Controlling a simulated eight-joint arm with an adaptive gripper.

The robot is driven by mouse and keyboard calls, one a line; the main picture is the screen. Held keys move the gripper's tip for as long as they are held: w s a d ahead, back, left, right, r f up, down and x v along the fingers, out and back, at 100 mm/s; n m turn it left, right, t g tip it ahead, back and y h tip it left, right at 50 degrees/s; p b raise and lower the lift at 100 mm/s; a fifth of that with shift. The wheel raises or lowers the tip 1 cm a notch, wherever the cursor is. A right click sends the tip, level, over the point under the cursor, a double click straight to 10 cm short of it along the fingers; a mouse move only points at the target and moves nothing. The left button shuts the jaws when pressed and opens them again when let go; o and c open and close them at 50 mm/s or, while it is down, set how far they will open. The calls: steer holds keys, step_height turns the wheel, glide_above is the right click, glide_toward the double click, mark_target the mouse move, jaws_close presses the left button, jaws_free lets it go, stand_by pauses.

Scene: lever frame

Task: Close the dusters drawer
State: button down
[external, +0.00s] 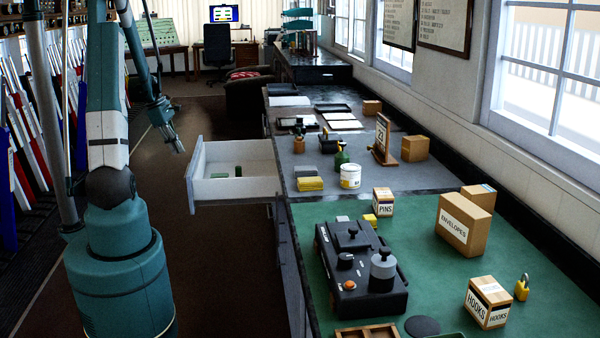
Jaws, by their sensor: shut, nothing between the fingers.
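One drawer (233,190) stands pulled out from the side of the long bench, above the floor. It has a pale grey front panel and white inner walls, and a small green block (238,171) and a flat pale green item lie in it. I see no label on it, so I cannot tell from a label that it is the dusters drawer. My gripper (180,150) is shut and empty, pointing down in the air to the left of the drawer front and apart from it. The outer face of the drawer front is mostly hidden from this side.
The bench holds a black instrument (360,268), an envelopes box (465,225), a pins box (382,202), a white tin (350,176) and yellow cloths (310,184). Coloured levers (25,140) line the left. A dark armchair (248,95) stands behind the drawer. The aisle floor is clear.

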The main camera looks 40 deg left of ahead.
steer(key=s+a+f+n, duration=0.2)
steer(key=a+f+n, duration=0.1)
steer(key=a+f, duration=0.2)
steer(key=shift+s+a+f+h, duration=0.25)
steer(key=shift+s+a+h, duration=0.15)
steer(key=shift+a, duration=0.65)
steer(key=shift+f, duration=0.15)
steer(key=w+d+f+b, duration=0.2)
steer(key=w+d+f, duration=0.3)
steer(key=f, duration=0.4)
steer(key=shift+w+d, duration=0.25)
steer(key=w+d+b, duration=0.2)
steer(key=w+d, duration=2.4)
steer(key=shift+b, duration=0.3)
